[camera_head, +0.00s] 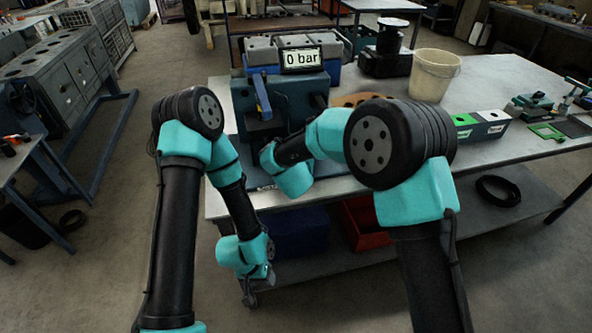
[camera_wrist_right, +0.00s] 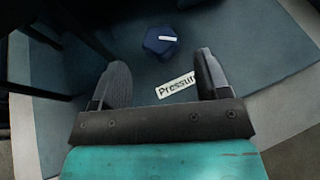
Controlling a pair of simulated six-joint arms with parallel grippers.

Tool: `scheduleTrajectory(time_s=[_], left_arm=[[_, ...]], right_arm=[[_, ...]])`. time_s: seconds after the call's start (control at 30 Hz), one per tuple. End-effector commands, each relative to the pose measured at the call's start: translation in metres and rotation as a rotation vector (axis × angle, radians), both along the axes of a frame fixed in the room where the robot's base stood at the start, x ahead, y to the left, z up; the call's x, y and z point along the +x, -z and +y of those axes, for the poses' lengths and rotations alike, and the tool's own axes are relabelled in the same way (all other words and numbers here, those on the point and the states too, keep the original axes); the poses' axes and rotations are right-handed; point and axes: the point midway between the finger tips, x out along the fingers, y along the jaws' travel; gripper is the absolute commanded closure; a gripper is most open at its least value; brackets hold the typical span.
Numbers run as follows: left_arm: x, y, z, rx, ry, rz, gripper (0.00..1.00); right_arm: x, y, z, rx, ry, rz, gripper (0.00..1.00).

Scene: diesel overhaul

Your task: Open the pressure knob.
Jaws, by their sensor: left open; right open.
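The pressure knob (camera_wrist_right: 160,40) is a small dark blue knob with a white mark on top, in the right wrist view. It sits on a blue-grey surface, above a white label (camera_wrist_right: 177,88) reading "Pressure", partly hidden by a finger. My right gripper (camera_wrist_right: 161,77) is open, its two fingers apart, with the knob beyond the tips and between them; nothing is held. In the head view the right arm hides the knob. My left gripper (camera_head: 269,273) hangs low in front of the bench, small in view, open and away from the knob.
A blue test machine (camera_head: 285,95) with a display (camera_head: 301,58) reading "0 bar" stands on the metal workbench (camera_head: 500,75). A cream bucket (camera_head: 434,76) and a green and white box (camera_head: 480,126) stand to the right. A red bin (camera_head: 362,222) sits on the lower shelf.

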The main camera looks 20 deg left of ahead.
Motion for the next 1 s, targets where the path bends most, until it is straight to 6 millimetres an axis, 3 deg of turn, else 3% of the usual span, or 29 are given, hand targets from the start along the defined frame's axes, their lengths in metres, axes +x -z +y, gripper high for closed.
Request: scheduleTrajectory(time_s=[0.6, 0.8, 1.0], left_arm=[[0.000, 0.000, 0.000, 0.000, 0.000, 0.000, 0.48], [0.000, 0.000, 0.000, 0.000, 0.000, 0.000, 0.48], [0.000, 0.000, 0.000, 0.000, 0.000, 0.000, 0.48]], right_arm=[[-0.086, -0.036, -0.017, 0.001, -0.002, 0.000, 0.31], [-0.100, -0.042, -0.020, 0.000, -0.001, 0.001, 0.31], [-0.101, -0.042, -0.020, 0.000, -0.001, 0.001, 0.31]])
